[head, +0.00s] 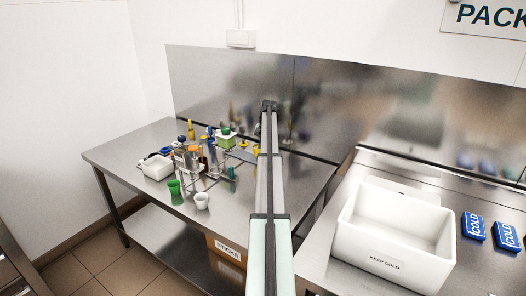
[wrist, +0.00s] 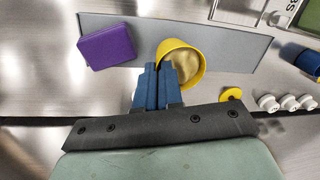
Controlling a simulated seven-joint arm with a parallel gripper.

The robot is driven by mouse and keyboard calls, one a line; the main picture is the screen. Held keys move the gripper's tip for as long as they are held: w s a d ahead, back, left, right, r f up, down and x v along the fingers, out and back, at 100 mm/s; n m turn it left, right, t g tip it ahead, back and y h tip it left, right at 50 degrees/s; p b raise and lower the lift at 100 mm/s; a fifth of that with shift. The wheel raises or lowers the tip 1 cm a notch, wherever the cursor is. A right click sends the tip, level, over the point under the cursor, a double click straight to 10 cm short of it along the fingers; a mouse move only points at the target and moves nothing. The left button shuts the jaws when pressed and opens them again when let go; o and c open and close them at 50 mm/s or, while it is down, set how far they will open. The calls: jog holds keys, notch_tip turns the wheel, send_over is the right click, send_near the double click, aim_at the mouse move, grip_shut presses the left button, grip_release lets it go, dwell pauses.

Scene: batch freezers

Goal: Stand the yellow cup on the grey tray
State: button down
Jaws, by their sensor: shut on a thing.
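The yellow cup (wrist: 190,52) shows in the wrist view with its open mouth towards the camera. My gripper (wrist: 158,68) has its blue fingers closed together at the cup's left wall, shut on it. The grey tray (wrist: 232,48) lies behind and below the cup as a long flat strip. Whether the cup's base touches the tray, I cannot tell. A purple block (wrist: 106,46) lies on the tray to the left of the cup. In the head view my arm hides the gripper.
A small yellow piece (wrist: 231,95) and several white pieces (wrist: 268,103) lie right of the fingers. In the head view, a green cup (head: 175,191), a white cup (head: 201,201) and a white bin (head: 157,168) crowd the table's left half. A large white box (head: 385,262) stands on the right counter.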

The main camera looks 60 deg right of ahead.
jog(key=shift+f, duration=1.25)
jog(key=shift+f, duration=0.1)
jog(key=c, duration=1.3)
grip_release()
jog(key=r, duration=0.4)
jog(key=s+r, duration=0.1)
jog(key=r, duration=0.7)
jog(key=shift+s+d+r, duration=0.1)
jog(key=shift+s+d, duration=0.15)
jog(key=shift+s, duration=0.05)
